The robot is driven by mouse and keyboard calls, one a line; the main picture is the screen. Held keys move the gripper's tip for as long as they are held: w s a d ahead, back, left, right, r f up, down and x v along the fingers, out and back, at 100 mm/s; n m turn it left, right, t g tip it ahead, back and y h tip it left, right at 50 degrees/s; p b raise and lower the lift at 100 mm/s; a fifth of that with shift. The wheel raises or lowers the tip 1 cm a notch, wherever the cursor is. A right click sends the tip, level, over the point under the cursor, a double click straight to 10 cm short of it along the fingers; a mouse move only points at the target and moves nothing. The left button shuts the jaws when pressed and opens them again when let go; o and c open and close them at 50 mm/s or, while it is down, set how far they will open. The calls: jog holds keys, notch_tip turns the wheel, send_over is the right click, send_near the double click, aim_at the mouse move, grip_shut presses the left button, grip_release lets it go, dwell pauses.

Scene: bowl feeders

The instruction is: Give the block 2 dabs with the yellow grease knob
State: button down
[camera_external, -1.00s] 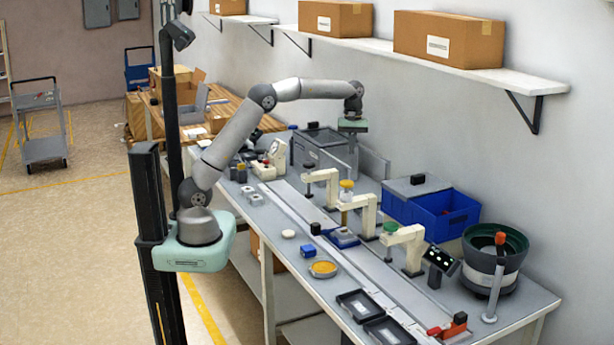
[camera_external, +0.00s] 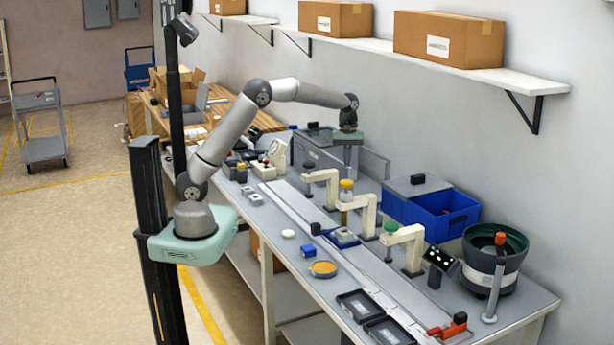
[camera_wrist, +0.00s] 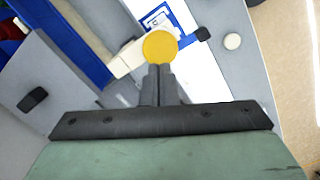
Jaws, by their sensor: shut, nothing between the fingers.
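The yellow grease knob (camera_external: 347,184) stands upright on the middle cream arm-shaped stand. In the wrist view the knob (camera_wrist: 160,46) is a round yellow disc just beyond my fingertips. My gripper (camera_external: 347,174) is shut and empty, pointing down just above the knob; I cannot tell whether it touches. The shut fingers also show in the wrist view (camera_wrist: 159,70). A block in a blue-edged holder (camera_external: 345,237) sits on the track below the knob; the holder (camera_wrist: 180,15) shows partly behind the knob in the wrist view.
Similar stands with a dark knob (camera_external: 308,166) and a green knob (camera_external: 391,228) flank it. A blue bin (camera_external: 430,214) lies behind. A loose blue block (camera_external: 308,251), a yellow-topped dish (camera_external: 323,268) and a white disc (camera_external: 288,234) lie in front. A bowl feeder (camera_external: 495,256) stands right.

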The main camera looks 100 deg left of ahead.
aim_at(347, 182)
jog(key=shift+d+f+b, duration=0.15)
jog(key=shift+f+b, duration=0.9)
jog(key=shift+f, duration=0.3)
jog(key=shift+d+f+b, duration=0.15)
jog(key=shift+f+b, duration=0.9)
jog(key=shift+f, duration=0.3)
